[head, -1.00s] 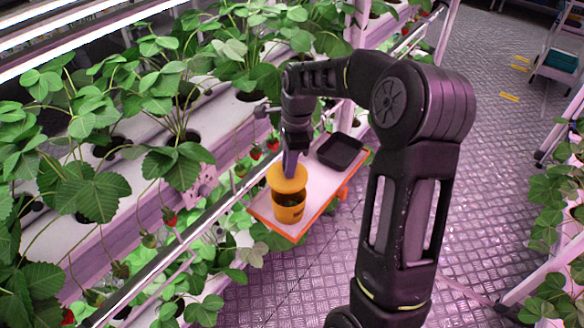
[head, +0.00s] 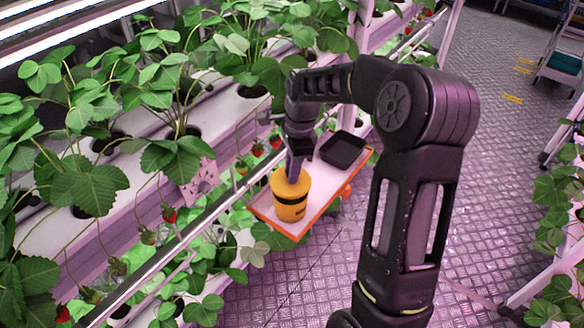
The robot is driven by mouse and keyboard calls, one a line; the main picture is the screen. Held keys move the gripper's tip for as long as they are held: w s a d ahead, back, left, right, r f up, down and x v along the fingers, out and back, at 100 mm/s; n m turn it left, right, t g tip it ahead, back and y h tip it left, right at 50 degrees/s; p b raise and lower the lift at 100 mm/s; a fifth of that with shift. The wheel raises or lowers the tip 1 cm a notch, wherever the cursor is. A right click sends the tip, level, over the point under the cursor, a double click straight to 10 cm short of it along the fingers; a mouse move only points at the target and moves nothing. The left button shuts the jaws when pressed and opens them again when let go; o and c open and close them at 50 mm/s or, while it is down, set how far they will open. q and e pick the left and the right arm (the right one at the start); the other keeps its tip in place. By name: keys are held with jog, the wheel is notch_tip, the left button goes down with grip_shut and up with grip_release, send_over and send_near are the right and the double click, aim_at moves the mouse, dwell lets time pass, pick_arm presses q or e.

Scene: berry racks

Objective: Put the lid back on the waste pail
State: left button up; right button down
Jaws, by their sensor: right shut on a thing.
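The waste pail (head: 291,208) is a small yellow-orange tub with a dark band, standing on the near part of an orange-rimmed tray shelf. Its round yellow lid (head: 283,184) lies over the pail's mouth, and I see no gap between them. My right gripper (head: 293,174) points down at the lid's top and is shut on the lid; the fingertips and the lid's grip are mostly hidden. The pail's inside is covered. My left gripper is not in view.
A black tray (head: 343,150) sits at the far end of the shelf (head: 261,209). A metal rail (head: 187,240) and plant racks with strawberries run along the left. The patterned floor (head: 480,150) on the right is open, with another plant rack at the far right.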

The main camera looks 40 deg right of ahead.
jog(key=shift+f+b, duration=0.9)
jog(key=shift+f, duration=0.9)
jog(key=shift+f, duration=0.1)
dwell(0.7)
dwell(0.8)
jog(key=c, duration=1.2)
grip_release()
jog(key=shift+o, duration=0.3)
jog(key=o, duration=0.4)
